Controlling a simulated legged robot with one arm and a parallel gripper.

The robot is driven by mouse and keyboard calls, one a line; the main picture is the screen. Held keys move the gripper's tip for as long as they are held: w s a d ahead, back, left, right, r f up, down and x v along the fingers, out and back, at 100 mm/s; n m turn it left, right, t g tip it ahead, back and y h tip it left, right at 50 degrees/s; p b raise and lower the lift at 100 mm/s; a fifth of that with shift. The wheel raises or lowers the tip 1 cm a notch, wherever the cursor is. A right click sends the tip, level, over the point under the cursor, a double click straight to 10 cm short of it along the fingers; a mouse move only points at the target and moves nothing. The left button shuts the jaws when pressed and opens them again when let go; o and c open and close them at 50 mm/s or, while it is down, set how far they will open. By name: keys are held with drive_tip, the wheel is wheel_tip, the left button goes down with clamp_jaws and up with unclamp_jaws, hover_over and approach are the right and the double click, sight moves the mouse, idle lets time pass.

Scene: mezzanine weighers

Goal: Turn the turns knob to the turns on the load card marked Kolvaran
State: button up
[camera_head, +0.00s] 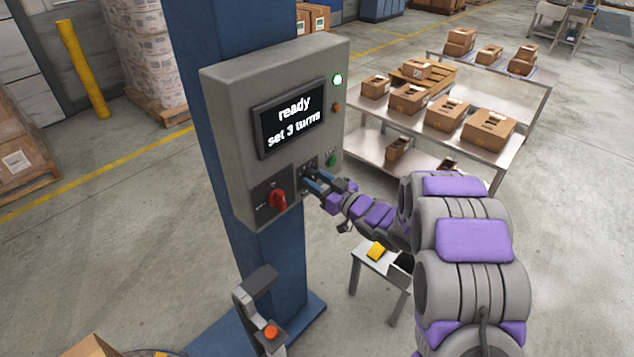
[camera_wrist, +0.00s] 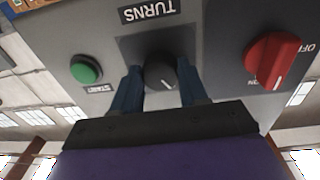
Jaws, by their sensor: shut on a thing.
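The grey control box (camera_head: 226,118) is fixed to a blue column. Its screen (camera_head: 291,117) reads "ready" and "set 3 turns". My gripper (camera_head: 309,179) is at the lower front of the box. In the wrist view, the dark turns knob (camera_wrist: 160,76) sits under the label TURNS (camera_wrist: 150,11), between the two blue fingers of my gripper (camera_wrist: 160,88), which are shut on it. A pale mark shows on the knob's face. In the head view the fingers largely hide the knob. I make out no load card marked Kolvaran.
A red switch (camera_head: 277,201) is left of my gripper and a green start button (camera_head: 332,160) is right of it; the wrist view shows both close by. A small stool (camera_head: 371,262) stands below. Metal shelves (camera_head: 357,130) with cartons stand behind.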

drive_tip(key=n+b, duration=0.1)
drive_tip(key=n, duration=0.2)
drive_tip(key=shift+f, duration=0.15)
drive_tip(key=shift+n+b, duration=0.4)
drive_tip(key=shift+n, duration=0.8)
drive_tip(key=o, duration=1)
drive_tip(key=shift+o, duration=0.2)
drive_tip(key=shift+d, duration=0.15)
drive_tip(key=p+v, duration=0.3)
drive_tip(key=v, duration=1.4)
drive_tip(key=shift+w+d, duration=0.1)
drive_tip(key=shift+d, duration=0.05)
